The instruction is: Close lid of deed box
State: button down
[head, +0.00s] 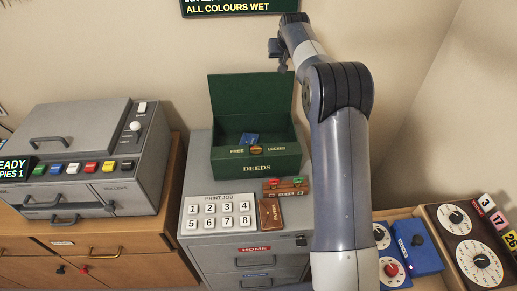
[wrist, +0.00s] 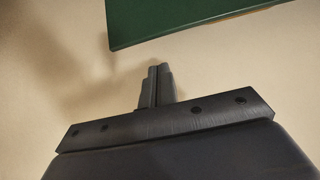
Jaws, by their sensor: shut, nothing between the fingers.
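The green deed box (head: 257,161) stands on the grey cabinet in the head view, with the word DEEDS on its front. Its lid (head: 245,98) is open and stands up at the back. A small blue item lies inside the box. My gripper (head: 277,54) is above and behind the lid's top right corner, near the wall. In the wrist view my gripper (wrist: 156,72) is shut and empty, its fingertips together. The green lid's edge (wrist: 190,20) shows above the fingers there, apart from them.
A keypad (head: 217,215) and a brown tag (head: 271,216) lie in front of the box. A grey printing machine (head: 80,160) stands at left. Dials and a blue box (head: 417,246) are at right. A dark sign (head: 240,7) hangs on the wall.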

aim_at(283, 78)
jog(key=shift+f, duration=0.15)
jog(key=f+b, duration=0.2)
jog(key=s+f+b, duration=0.1)
jog(key=f+b, duration=0.1)
jog(key=s+f+b, duration=0.1)
jog(key=f+b, duration=0.1)
jog(key=shift+s, duration=0.15)
jog(key=s+f+b, duration=0.1)
jog(key=s+b, duration=0.6)
notch_tip(283, 78, up, 8)
jog(key=p, duration=0.7)
jog(key=shift+s+p, duration=0.25)
jog(key=shift+p, duration=0.1)
dwell(0.8)
jog(key=shift+f, duration=0.1)
dwell(0.7)
